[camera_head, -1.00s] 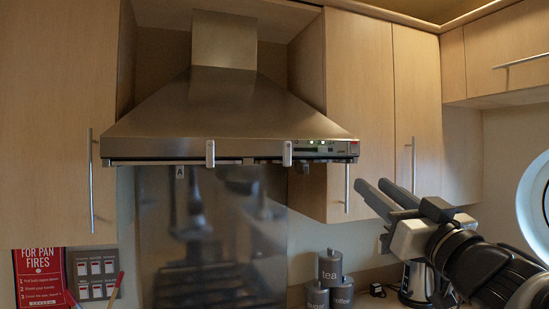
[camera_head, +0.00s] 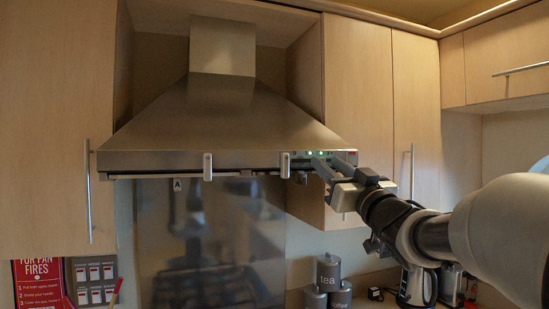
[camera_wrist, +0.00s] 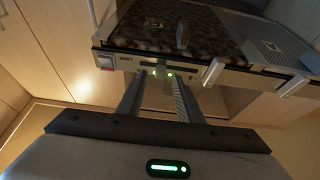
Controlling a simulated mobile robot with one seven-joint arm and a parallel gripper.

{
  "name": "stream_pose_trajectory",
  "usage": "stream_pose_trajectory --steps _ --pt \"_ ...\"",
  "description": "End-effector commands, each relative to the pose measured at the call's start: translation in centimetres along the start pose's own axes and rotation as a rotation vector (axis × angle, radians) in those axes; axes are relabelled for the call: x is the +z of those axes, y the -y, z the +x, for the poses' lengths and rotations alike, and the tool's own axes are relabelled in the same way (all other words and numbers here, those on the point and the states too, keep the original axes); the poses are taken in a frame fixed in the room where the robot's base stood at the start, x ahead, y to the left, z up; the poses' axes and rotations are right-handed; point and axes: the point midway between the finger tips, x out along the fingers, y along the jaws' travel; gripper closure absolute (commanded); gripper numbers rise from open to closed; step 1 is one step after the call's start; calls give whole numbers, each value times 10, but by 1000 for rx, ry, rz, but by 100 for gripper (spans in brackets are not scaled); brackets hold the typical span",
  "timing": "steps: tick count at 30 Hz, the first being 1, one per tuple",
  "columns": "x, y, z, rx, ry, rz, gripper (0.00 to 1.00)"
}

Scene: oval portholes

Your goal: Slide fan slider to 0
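The range hood (camera_head: 220,110) has a narrow control panel at the right end of its front edge. Two green lights (camera_head: 316,153) glow there. The control panel (camera_wrist: 125,62) also shows in the wrist view, with a red-and-white piece at its left end. The fan slider's knob is too small and too hidden by my fingers to make out. My gripper (camera_head: 332,162) is at the panel. I cannot tell whether the tips touch the panel.
Two pale brackets, a left one (camera_head: 208,167) and a right one (camera_head: 285,165), hang on the hood's front edge. Wooden cupboards (camera_head: 358,100) stand right of the hood. Canisters (camera_head: 328,270) and a kettle (camera_head: 416,285) are below. The space under the hood is open.

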Motion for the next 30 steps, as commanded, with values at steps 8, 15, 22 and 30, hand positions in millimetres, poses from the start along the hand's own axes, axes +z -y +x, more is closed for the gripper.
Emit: stream_pose_trajectory --steps 8,15,22,30 --pt "0 0 19 1 0 1 67" --pt "0 0 19 1 0 0 69" --pt "0 0 18 1 0 0 100" --pt "2 8 17 -1 -2 0 100"
